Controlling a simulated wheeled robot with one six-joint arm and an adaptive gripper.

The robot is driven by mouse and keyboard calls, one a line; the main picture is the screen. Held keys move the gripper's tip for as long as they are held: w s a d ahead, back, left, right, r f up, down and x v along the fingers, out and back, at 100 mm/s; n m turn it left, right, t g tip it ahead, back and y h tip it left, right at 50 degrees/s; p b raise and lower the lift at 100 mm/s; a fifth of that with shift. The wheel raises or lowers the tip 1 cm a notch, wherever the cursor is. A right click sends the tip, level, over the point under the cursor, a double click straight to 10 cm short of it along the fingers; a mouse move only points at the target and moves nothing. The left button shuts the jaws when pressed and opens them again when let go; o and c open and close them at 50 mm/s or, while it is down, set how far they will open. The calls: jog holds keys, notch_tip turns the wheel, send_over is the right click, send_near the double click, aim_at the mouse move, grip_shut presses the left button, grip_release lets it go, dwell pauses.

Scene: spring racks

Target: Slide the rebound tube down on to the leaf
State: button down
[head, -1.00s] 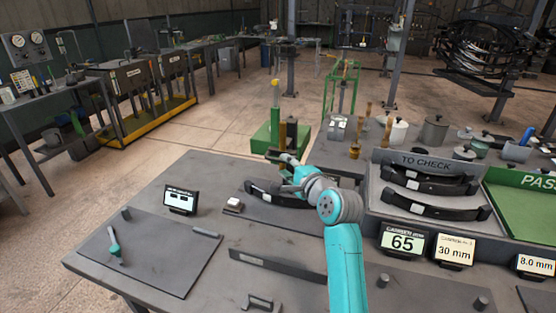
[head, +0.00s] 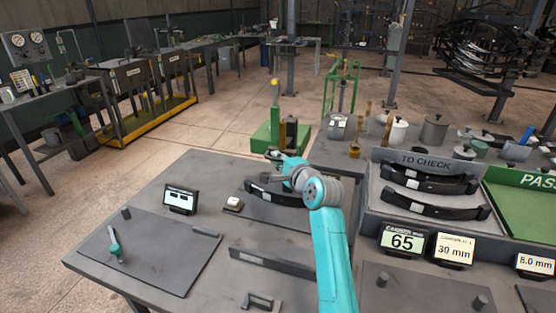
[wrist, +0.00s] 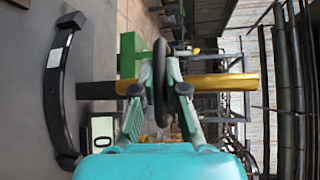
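In the wrist view a rod, dark at its left end (wrist: 97,90) and yellow at its right (wrist: 222,82), passes behind my gripper (wrist: 160,75). I take it for the rebound tube. My fingers are close together on both sides of a black ring (wrist: 160,108). I cannot see clearly how ring and rod join. The curved dark leaf (wrist: 54,85) lies to the left, just apart from the rod's dark end. In the head view the leaf (head: 262,190) lies on a dark plate, below and in front of my gripper (head: 273,155).
A green stand (head: 262,137) with a yellow-topped post (head: 275,95) and a dark post (head: 291,133) is behind my gripper. A small display (head: 180,198) stands left of the leaf, near a white block (head: 233,203). The TO CHECK rack (head: 425,165) is at right.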

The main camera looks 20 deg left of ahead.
notch_tip(320, 180, down, 11)
jog(key=shift+r, duration=0.2)
dwell(0.3)
jog(key=c, duration=1.2)
grip_release()
jog(key=v, duration=1.2)
jog(key=shift+f, duration=0.1)
